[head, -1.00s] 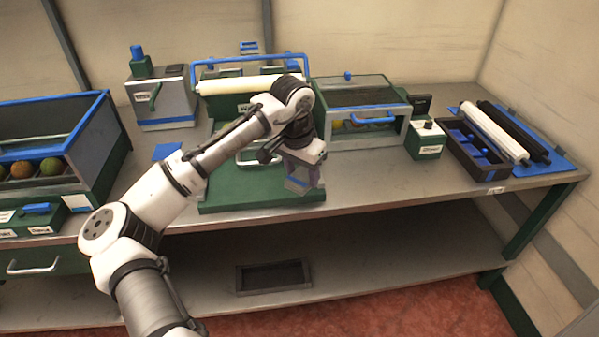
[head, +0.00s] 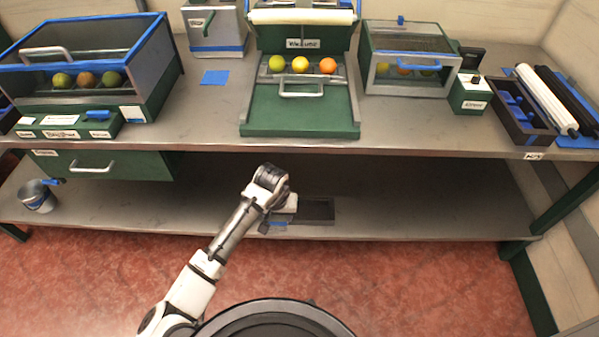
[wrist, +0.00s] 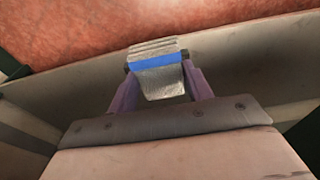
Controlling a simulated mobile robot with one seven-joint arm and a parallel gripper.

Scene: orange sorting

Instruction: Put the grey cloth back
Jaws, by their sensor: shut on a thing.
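My gripper (wrist: 158,85) is shut on the grey cloth (wrist: 158,78), a folded grey piece with a blue band, held between purple fingers. In the head view my gripper (head: 280,212) is low, in front of or over the lower shelf, near a shallow dark tray (head: 318,210). The arm and gripper hide the tray's left part. The visible part of the tray looks empty. I cannot tell whether the cloth touches the tray or the shelf.
The lower shelf (head: 420,205) is clear to the right of the tray. The bench edge (head: 400,148) overhangs it. A green station (head: 300,115) with several fruits stands on the bench above. A small bucket (head: 37,197) stands at the shelf's far left.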

